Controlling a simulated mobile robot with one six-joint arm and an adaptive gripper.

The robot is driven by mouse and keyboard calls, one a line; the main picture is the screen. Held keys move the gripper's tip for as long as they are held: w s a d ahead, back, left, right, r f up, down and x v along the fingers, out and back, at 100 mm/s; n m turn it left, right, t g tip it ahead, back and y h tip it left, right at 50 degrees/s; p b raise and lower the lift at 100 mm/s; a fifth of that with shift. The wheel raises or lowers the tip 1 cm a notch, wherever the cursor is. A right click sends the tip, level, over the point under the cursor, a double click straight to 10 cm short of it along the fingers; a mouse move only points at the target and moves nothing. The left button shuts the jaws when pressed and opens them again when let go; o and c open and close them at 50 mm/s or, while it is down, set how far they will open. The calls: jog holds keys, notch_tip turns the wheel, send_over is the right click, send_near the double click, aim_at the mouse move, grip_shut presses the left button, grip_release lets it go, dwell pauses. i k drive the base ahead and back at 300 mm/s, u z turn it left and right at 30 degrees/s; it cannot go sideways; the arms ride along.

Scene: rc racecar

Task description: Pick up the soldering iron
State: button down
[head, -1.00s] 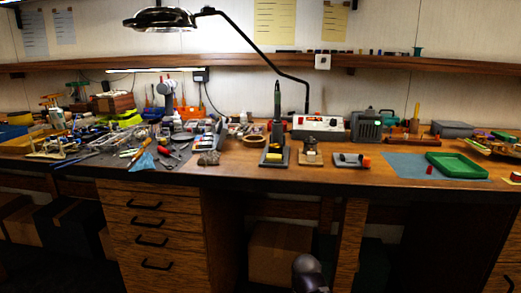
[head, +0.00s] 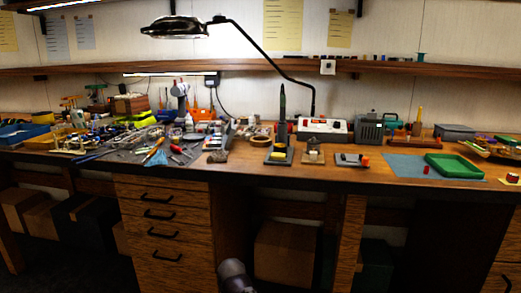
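The soldering iron (head: 282,104) appears to be the dark, slim tool standing upright in its stand (head: 283,157) near the front edge of the workbench. The stand has a dark base with a small yellow piece on it. A rounded grey part of my own arm shows at the bottom of the head view, below the bench top and left of the iron. My gripper's fingers are not visible.
A white control box (head: 322,130) stands behind the iron. A lamp (head: 175,27) on a bent arm hangs above. Clutter (head: 180,150) covers the bench to the left. A small block stand (head: 312,153) is close right; a green tray (head: 454,165) lies farther right.

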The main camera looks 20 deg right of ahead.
aim_at(282, 101)
jog(key=u, duration=0.9)
jog(key=k, duration=1.2)
jog(key=z, duration=1.15)
jog(key=i, duration=1.7)
